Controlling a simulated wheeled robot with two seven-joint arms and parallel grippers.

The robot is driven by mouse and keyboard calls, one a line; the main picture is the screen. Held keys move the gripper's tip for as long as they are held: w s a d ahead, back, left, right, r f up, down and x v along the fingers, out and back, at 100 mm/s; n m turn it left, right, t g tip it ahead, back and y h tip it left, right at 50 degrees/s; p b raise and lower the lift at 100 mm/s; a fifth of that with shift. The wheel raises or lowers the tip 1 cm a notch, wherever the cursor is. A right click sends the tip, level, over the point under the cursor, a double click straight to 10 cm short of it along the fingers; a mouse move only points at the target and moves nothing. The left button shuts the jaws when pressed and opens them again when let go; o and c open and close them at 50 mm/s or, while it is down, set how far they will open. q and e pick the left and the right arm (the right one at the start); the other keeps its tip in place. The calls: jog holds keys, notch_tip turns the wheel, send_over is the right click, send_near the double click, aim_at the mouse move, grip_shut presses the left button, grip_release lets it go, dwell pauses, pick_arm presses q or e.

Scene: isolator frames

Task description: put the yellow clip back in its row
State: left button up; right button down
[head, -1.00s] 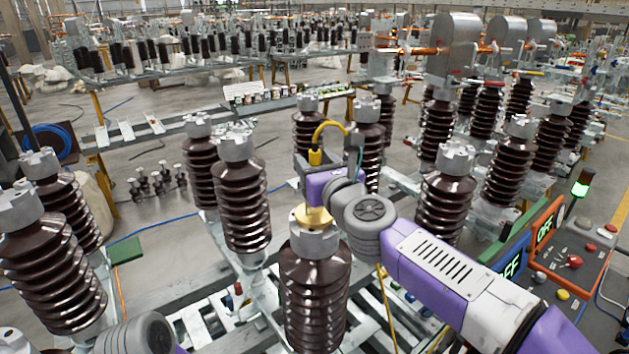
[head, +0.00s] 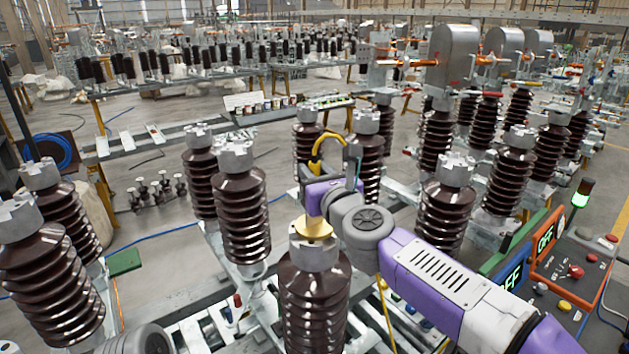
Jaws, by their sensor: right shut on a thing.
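My right arm reaches in from the lower right, and its purple wrist is above the front brown insulator (head: 314,300). My right gripper (head: 313,172) points away from me and is mostly hidden behind the wrist. It is shut on the yellow clip (head: 316,164), whose curved yellow lead arches up and to the right. The clip is held in front of the rear middle insulators; whether it touches one I cannot tell. I cannot make out the clip's row. Only a grey joint of my left arm shows at the bottom left; the left gripper is out of view.
Ribbed insulators with grey metal caps stand close around my right arm, left (head: 241,205) and right (head: 446,205). A control box (head: 568,265) with OFF displays and buttons is at the right. A low rack of small parts (head: 290,106) lies behind. Open floor shows at the left.

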pick_arm(q)
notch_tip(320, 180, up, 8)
jog(key=p, duration=0.7)
jog(key=shift+p, duration=0.4)
pick_arm(e)
notch_tip(320, 180, up, 10)
jog(key=shift+f, duration=0.1)
